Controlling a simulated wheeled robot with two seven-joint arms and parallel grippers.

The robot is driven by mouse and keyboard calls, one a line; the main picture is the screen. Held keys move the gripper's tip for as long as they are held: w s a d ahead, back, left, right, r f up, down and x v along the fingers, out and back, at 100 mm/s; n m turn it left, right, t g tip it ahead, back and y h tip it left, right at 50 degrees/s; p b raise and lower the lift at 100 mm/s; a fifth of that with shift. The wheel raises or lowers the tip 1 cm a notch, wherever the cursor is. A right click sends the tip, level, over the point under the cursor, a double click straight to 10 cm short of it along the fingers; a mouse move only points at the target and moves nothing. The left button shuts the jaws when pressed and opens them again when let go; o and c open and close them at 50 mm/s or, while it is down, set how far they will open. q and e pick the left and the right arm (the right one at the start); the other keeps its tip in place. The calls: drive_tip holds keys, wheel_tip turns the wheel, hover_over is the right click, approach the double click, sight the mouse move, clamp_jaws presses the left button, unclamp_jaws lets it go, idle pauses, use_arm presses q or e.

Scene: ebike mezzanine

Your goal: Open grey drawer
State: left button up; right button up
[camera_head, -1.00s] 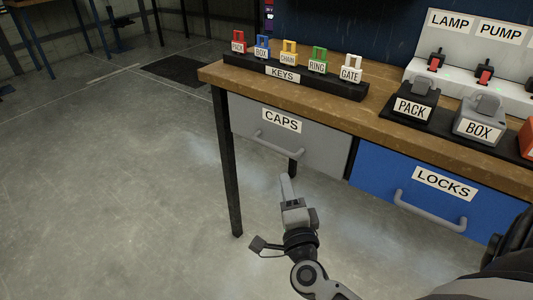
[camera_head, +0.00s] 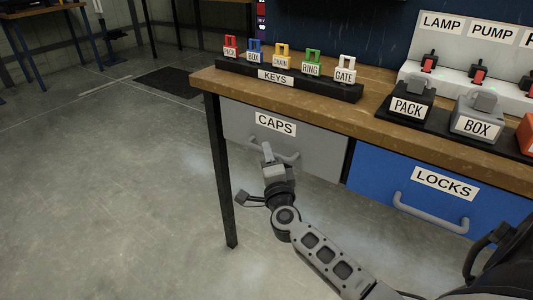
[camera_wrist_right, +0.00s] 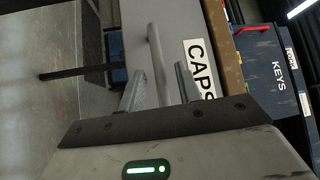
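The grey drawer (camera_head: 322,152) with the CAPS label (camera_head: 275,125) sits under the left end of the wooden bench and looks closed. Its grey bar handle (camera_head: 291,158) is partly covered by my right gripper (camera_head: 267,153) in the head view. In the right wrist view, the handle (camera_wrist_right: 157,55) runs between the two separated fingers of the right gripper (camera_wrist_right: 160,85). The fingers stand on either side of the handle with gaps visible, so the gripper is open. The left gripper is not in view.
The blue LOCKS drawer (camera_head: 440,188) is right of the grey one. On the wooden bench (camera_head: 205,78) stand a KEYS rack (camera_head: 300,82) and several labelled padlocks. A black bench leg (camera_head: 222,175) is left of my gripper. The floor in front is open.

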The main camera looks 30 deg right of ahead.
drive_tip(key=shift+x, duration=0.9)
drive_tip(key=shift+w, duration=0.15)
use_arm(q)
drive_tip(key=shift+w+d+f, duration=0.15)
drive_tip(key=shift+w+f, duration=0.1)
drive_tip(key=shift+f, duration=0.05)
use_arm(e)
clamp_jaws()
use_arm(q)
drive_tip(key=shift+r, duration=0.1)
use_arm(e)
drive_tip(key=shift+a, duration=0.1)
